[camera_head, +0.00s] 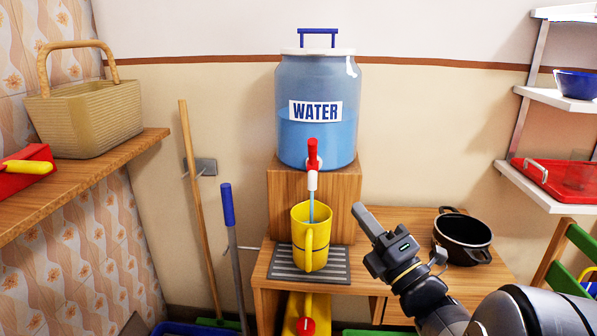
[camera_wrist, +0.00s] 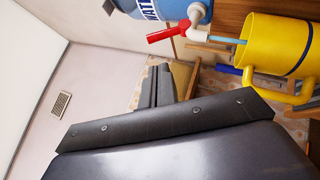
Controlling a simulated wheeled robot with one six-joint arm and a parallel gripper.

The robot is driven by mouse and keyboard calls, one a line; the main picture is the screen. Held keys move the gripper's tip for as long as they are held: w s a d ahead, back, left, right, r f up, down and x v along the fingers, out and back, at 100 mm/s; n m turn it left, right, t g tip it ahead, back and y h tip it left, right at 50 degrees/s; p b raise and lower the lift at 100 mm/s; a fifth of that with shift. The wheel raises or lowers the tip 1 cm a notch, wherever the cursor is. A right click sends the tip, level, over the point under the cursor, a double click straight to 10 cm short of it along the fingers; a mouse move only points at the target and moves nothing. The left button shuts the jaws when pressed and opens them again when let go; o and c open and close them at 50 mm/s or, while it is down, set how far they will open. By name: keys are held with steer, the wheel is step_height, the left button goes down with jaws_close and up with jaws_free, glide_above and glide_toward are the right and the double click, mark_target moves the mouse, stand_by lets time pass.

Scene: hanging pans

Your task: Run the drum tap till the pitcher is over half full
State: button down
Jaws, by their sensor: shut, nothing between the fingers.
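The clear blue drum (camera_head: 318,145) labelled WATER stands on a wooden block, with visible water inside. Its tap has a red handle (camera_head: 313,148) pointing up and a white spout (camera_head: 312,181). A blue stream (camera_head: 311,208) runs from the spout into the yellow pitcher (camera_head: 301,230). The pitcher stands upright under the spout, handle facing me, with a dark line around it; its water level is hidden. My gripper (camera_head: 364,216) is shut and empty, right of the pitcher and apart from it. The wrist view also shows the red handle (camera_wrist: 168,34), stream (camera_wrist: 222,40) and pitcher (camera_wrist: 268,45).
The pitcher rests on a grey ribbed drip mat (camera_head: 285,274). A black pot (camera_head: 462,238) stands on the wooden table at right. Two long handles (camera_head: 197,190) lean at left. A basket (camera_head: 88,115) sits on the left shelf, and a red tray (camera_head: 560,182) on the right rack.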

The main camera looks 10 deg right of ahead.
mark_target(316, 151)
steer(key=p+x, duration=0.1)
steer(key=x, duration=1.3)
steer(key=shift+d+p, duration=0.1)
steer(key=shift+p, duration=0.25)
steer(key=shift+r, duration=0.1)
steer(key=shift+r+m+h+p, duration=0.15)
steer(key=shift+m+h+p, duration=0.15)
steer(key=shift+p, duration=0.2)
steer(key=shift+w+r+p, duration=0.1)
steer(key=shift+r+p, duration=0.05)
steer(key=shift+p, duration=0.15)
steer(key=m+g+p, duration=0.1)
steer(key=p, duration=0.2)
steer(key=w+r+m+g+h+p, duration=0.1)
steer(key=p, duration=0.2)
steer(key=w+m+g+h+p, duration=0.1)
steer(key=g+p, duration=0.1)
steer(key=p, duration=0.2)
steer(key=shift+d+r+m, duration=0.4)
steer(key=shift+f, duration=0.1)
